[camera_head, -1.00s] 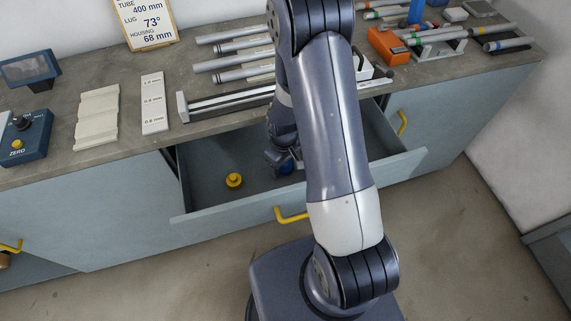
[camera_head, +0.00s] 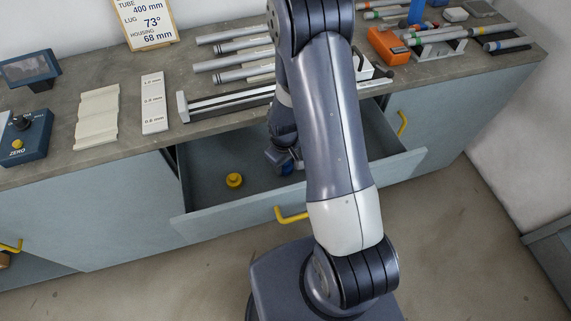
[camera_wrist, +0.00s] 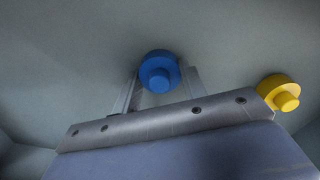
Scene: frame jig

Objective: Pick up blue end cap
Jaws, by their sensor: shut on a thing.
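The blue end cap (camera_wrist: 159,72) is a round disc with a smaller round boss, seen near the middle of the wrist view. My gripper (camera_wrist: 155,82) is shut on it, with the fingers on either side of the cap. In the head view the cap (camera_head: 287,169) is mostly hidden behind my arm. My gripper (camera_head: 280,157) there is low inside the open drawer (camera_head: 215,185). I cannot tell whether the cap touches the drawer floor.
A yellow end cap (camera_head: 234,180) lies in the drawer left of my gripper; it also shows in the wrist view (camera_wrist: 280,92). The drawer's front wall with a yellow handle (camera_head: 290,214) stands in front. The bench top (camera_head: 110,160) above holds tubes, a rail and gauges.

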